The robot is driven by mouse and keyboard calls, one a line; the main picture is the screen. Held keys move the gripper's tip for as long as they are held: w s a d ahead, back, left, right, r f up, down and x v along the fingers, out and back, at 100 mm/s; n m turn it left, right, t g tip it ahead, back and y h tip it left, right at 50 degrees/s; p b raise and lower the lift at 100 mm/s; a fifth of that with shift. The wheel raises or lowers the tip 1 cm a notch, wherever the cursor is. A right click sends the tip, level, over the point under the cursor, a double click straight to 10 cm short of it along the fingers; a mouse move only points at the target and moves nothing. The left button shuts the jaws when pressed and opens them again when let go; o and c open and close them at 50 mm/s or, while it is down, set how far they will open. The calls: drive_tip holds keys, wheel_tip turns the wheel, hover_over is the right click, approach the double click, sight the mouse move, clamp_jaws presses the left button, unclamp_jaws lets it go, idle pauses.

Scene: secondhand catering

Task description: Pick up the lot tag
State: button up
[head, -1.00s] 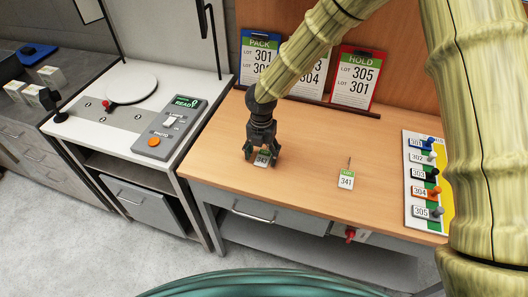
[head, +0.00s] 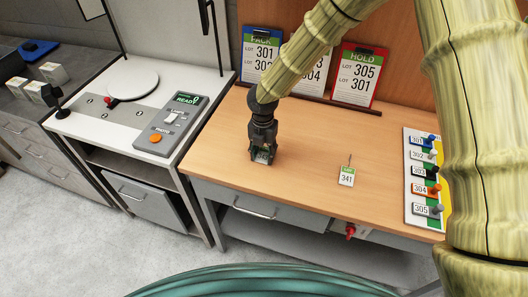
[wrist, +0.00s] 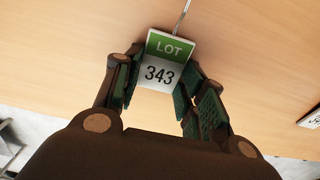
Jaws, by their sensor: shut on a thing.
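A lot tag (wrist: 164,62), white with a green band, reads LOT 343 in the wrist view. Its thin wire or string runs upward from its top edge. My gripper (wrist: 160,92) is shut on this tag, with one finger at each side edge. In the head view my gripper (head: 263,158) is low at the wooden table (head: 310,170), left of its middle, and the tag shows only partly between the fingers. I cannot tell whether the tag is clear of the tabletop. A second tag, LOT 341 (head: 346,177), lies on the table to the right.
A board with several coloured numbered pegs (head: 421,178) lies at the table's right. PACK (head: 262,50) and HOLD (head: 356,78) clipboards stand at the back. A white station with a READY control box (head: 172,122) stands left. The table between the tags is clear.

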drive_tip(key=shift+r, duration=0.1)
drive_tip(key=shift+r+b, duration=0.25)
drive_tip(key=shift+b, duration=0.05)
drive_tip(key=r+b, duration=0.1)
drive_tip(key=r, duration=0.1)
drive_tip(key=shift+s+a+r+b, duration=0.1)
drive_tip(key=shift+s+r+b, duration=0.2)
drive_tip(key=shift+b, duration=0.1)
drive_tip(key=s+a+r+b, duration=0.1)
drive_tip(key=s+a+b, duration=0.2)
drive_tip(key=s, duration=1.2)
drive_tip(key=shift+r+b, duration=0.3)
drive_tip(key=shift+b, duration=0.5)
